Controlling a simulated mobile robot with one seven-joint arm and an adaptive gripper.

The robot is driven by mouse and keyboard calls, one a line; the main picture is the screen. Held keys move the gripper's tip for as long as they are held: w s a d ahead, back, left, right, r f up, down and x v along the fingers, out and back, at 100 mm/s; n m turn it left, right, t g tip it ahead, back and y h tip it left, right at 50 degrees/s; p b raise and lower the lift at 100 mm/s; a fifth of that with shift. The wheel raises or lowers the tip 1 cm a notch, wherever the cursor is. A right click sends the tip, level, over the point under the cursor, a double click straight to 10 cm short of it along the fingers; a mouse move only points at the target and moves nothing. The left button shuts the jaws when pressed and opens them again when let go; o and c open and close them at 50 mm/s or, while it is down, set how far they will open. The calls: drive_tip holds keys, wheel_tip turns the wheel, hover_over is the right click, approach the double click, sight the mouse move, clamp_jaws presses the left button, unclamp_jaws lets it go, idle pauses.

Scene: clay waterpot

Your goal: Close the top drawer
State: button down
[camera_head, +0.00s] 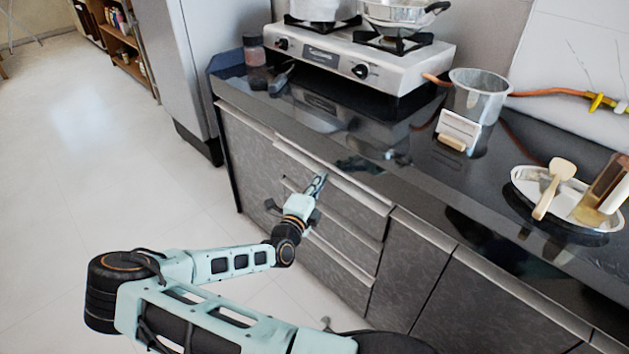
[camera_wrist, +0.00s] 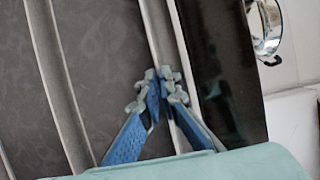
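The top drawer (camera_head: 340,194) is in the grey cabinet under the dark counter in the head view. It has a dark patterned front with a pale metal strip along its top edge. Its front stands slightly out from the cabinet; the exact gap is hard to tell. My gripper (camera_head: 319,184) is in front of this drawer, close to its upper edge. In the wrist view, the blue fingers of my gripper (camera_wrist: 160,82) come together at their tips over the metal strip (camera_wrist: 160,30). Nothing shows held between them. I cannot tell whether the tips touch the drawer.
Lower drawers (camera_head: 335,243) are below, and cupboard doors (camera_head: 475,305) lie to the right. The counter holds a stove (camera_head: 345,60) with pots, a metal pot (camera_head: 478,95) and an oval tray (camera_head: 520,186) with utensils. The floor (camera_head: 120,150) at left is open.

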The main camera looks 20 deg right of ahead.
drive_tip(key=shift+w+d+r, duration=0.1)
drive_tip(key=shift+w+d, duration=0.05)
drive_tip(key=shift+d, duration=0.3)
drive_tip(key=shift+w+d+r, duration=0.1)
drive_tip(key=shift+w+d, duration=0.05)
drive_tip(key=shift+d, duration=0.25)
drive_tip(key=c, duration=2.6)
unclamp_jaws()
drive_tip(key=shift+c, duration=0.2)
drive_tip(key=o, duration=0.5)
drive_tip(key=shift+d+f, duration=0.1)
drive_tip(key=shift+d, duration=0.05)
drive_tip(key=shift+c, duration=0.2)
drive_tip(key=shift+s, duration=0.1)
drive_tip(key=v, duration=1.2)
